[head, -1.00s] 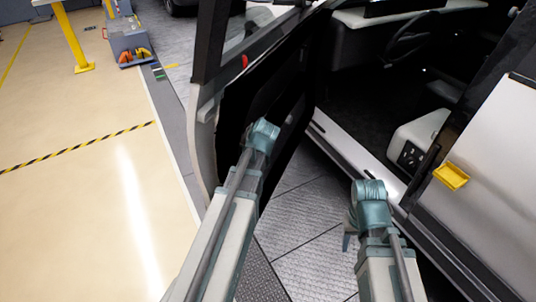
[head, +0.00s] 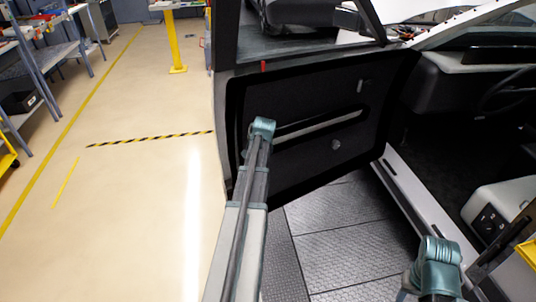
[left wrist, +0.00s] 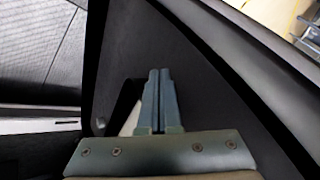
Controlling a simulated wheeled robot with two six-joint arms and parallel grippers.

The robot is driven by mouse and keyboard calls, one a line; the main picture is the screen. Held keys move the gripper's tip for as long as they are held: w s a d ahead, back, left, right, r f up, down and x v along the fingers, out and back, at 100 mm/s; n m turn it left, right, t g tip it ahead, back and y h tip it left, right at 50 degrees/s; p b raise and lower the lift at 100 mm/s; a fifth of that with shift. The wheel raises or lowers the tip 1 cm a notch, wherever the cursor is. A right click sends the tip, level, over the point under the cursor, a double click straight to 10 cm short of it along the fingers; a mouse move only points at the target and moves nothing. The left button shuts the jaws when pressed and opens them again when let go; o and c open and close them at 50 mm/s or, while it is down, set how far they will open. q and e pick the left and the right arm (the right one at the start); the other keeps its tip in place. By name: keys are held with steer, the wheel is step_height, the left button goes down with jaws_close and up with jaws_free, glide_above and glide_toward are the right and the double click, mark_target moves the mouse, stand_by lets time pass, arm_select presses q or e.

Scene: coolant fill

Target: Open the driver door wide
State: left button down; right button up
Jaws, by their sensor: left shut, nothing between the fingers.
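The driver door (head: 310,150) stands open, swung out from the car, with its black inner panel facing me in the head view. A light grey armrest strip (head: 318,124) crosses the panel. My left arm reaches up to the panel's outer part; its wrist hides the fingers in the head view. In the left wrist view my left gripper (left wrist: 158,75) is shut and empty, its fingertips over or against the dark door panel (left wrist: 190,65). I cannot tell if they touch. My right arm's wrist is at the lower right in the head view, near the sill; its fingers are not clearly visible.
The door sill (head: 415,200) and dark cabin lie to the right, with a white seat-side part (head: 495,210). A yellow post (head: 176,40) stands beyond the door. The beige floor (head: 120,220) left of the door is clear. Shelving (head: 50,65) stands at far left.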

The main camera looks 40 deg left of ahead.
arm_select(q)
steer(key=shift+a, duration=0.25)
steer(key=shift+s+d, duration=0.1)
steer(key=shift+d, duration=0.1)
steer(key=s+d+f+p+v, duration=0.1)
steer(key=p+v, duration=0.7)
steer(key=v, duration=0.4)
steer(key=shift+s+f, duration=0.2)
steer(key=shift+s, duration=0.2)
steer(key=shift+d, duration=0.1)
